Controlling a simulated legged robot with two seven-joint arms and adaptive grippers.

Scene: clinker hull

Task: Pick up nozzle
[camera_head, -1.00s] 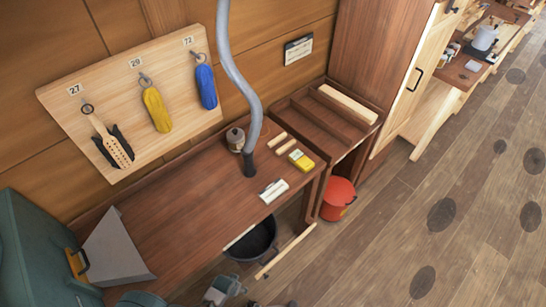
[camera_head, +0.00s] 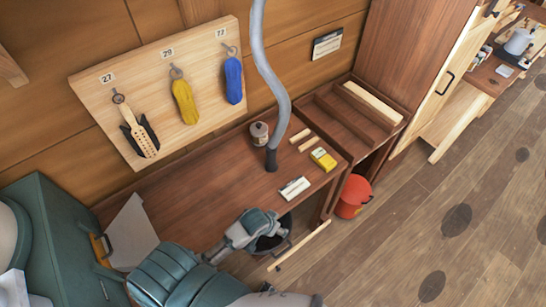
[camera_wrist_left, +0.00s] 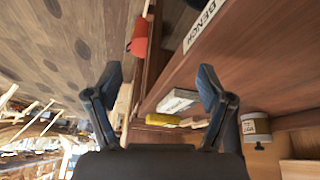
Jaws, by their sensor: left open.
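The nozzle (camera_head: 271,160) is the dark end piece of a grey hose (camera_head: 268,60) that hangs from above. It stands on or just above the bench top (camera_head: 205,185), beside a small can. My left gripper (camera_head: 272,232) is at the bench's front edge, in front of the nozzle and apart from it. In the left wrist view my left gripper (camera_wrist_left: 158,85) shows two spread fingers with nothing between them. A dark upright shape behind the right-hand finger there may be the nozzle, but it is partly hidden. My right gripper is not in view.
A white box (camera_head: 295,187), yellow box (camera_head: 323,159) and small can (camera_head: 259,133) stand near the nozzle. A black bucket below the bench is partly hidden by my arm. A red bucket (camera_head: 352,197) stands to the right. A tool board (camera_head: 160,90) hangs behind.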

